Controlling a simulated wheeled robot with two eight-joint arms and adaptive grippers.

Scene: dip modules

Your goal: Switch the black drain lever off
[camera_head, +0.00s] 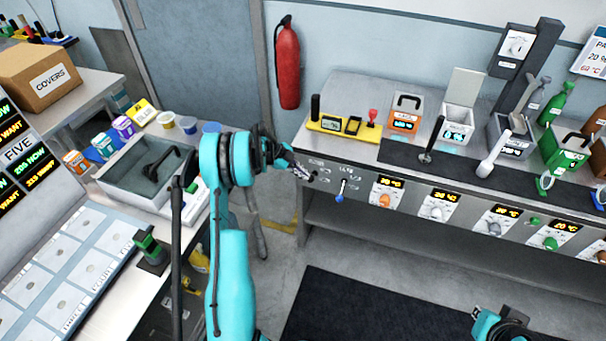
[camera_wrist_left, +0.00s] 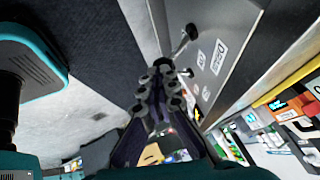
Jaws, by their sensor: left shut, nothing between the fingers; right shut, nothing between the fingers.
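My left gripper (camera_head: 303,172) is shut and empty, close to the left end of the bench's front panel. It also shows in the left wrist view (camera_wrist_left: 163,85), fingers together. In that view a black lever (camera_wrist_left: 190,32) sticks out from the panel beside a label that seems to read DRAIN (camera_wrist_left: 218,57); the lever is ahead of the fingertips. A smaller dark knob (camera_wrist_left: 187,73) is close to the fingertips. In the head view the gripper largely hides the black lever. My right gripper (camera_head: 488,325) is at the bottom right, away from the panel; its fingers are barely visible.
A blue-tipped lever (camera_head: 341,190) is just right of the left gripper. Coloured knobs and displays continue along the panel. A dark mat (camera_head: 370,310) covers the floor.

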